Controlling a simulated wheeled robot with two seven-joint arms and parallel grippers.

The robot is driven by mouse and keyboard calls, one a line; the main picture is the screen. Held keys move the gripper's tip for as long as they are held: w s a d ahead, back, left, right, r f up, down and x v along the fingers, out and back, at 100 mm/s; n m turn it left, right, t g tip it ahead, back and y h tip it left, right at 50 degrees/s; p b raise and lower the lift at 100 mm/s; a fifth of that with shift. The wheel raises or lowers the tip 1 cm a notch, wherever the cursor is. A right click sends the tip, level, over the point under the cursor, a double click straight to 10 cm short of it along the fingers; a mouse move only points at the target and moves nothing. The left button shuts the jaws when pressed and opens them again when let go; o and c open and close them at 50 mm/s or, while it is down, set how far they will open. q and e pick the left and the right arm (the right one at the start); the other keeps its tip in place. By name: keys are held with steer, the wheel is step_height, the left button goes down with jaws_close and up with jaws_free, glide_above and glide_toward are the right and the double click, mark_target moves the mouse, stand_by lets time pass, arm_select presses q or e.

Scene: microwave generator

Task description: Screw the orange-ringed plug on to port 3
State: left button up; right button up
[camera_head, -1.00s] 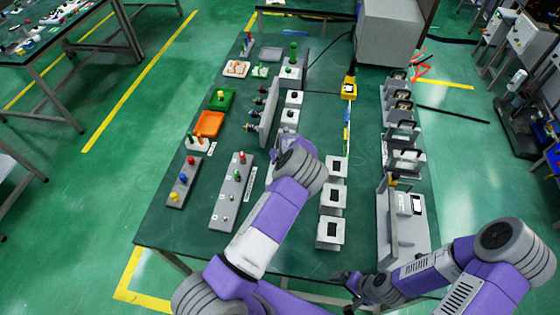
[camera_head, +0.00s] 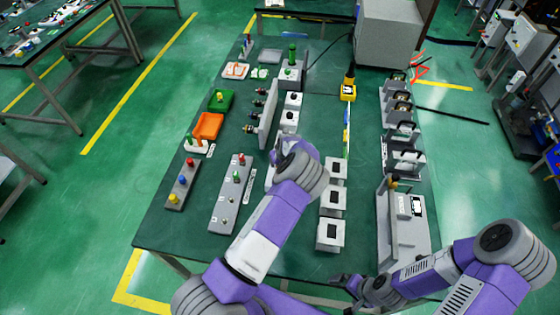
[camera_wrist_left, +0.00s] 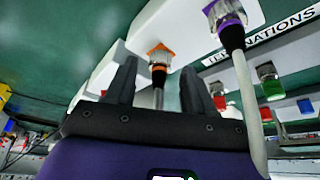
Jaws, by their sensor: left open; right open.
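In the left wrist view the orange-ringed plug (camera_wrist_left: 158,72) stands between the two fingers of my left gripper (camera_wrist_left: 160,88), with clear gaps on both sides. Its black body has an orange ring, and a grey cable runs down from it. Its far end meets an orange diamond mark on a white part; I cannot tell how firmly it is seated. My left gripper is open. In the head view my left arm hides most of that spot. My right gripper (camera_head: 352,284) is open and empty near the table's front edge. No port number is readable.
A purple-ringed plug (camera_wrist_left: 231,36) with a cable is close on the right in the wrist view. An upright grey panel (camera_head: 269,112) stands beyond my left arm. A strip with coloured caps (camera_head: 232,195) lies left of it. Square boxes (camera_head: 329,234) stand to the right.

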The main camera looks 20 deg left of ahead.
arm_select(q)
steer(key=v, duration=0.7)
steer(key=shift+r, duration=0.3)
steer(key=shift+d, duration=0.1)
